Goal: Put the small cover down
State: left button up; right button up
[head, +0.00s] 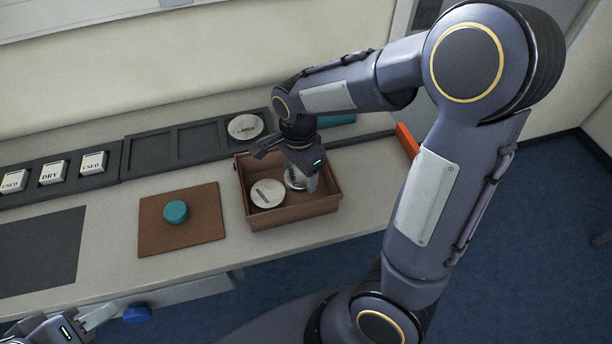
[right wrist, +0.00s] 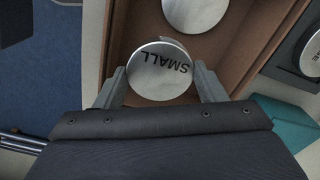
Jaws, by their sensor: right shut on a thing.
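The small cover (right wrist: 160,74) is a round silver disc marked SMALL. My right gripper (right wrist: 162,88) is shut on it, one finger on each side. In the head view the right gripper (head: 304,180) points down into the brown bin (head: 290,218), and the small cover (head: 293,178) is partly hidden behind it. I cannot tell whether the cover touches the bin floor. Another silver cover (head: 267,194) lies in the bin to its left. My left gripper (head: 95,318) is at the bottom left, cut by the frame edge; its jaws are unclear.
A dark rack (head: 180,145) behind the bin has empty recesses and a cover marked LARGE (head: 245,127). Left of the bin, a teal round piece (head: 176,211) lies on a brown mat (head: 205,235). A dark mat (head: 40,250) is bare. An orange object (head: 407,140) stands right.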

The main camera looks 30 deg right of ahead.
jog(key=d+f, duration=0.1)
jog(key=w+d+f, duration=0.1)
jog(key=f, duration=0.1)
jog(key=shift+w+d+f, duration=0.2)
jog(key=shift+d+f, duration=0.05)
jog(key=shift+w+d+f, duration=0.1)
jog(key=shift+d+f, duration=0.1)
jog(key=shift+f, duration=1.6)
jog(key=shift+f, duration=0.25)
jog(key=o, duration=1)
jog(key=shift+r, duration=0.1)
jog(key=shift+o, duration=0.2)
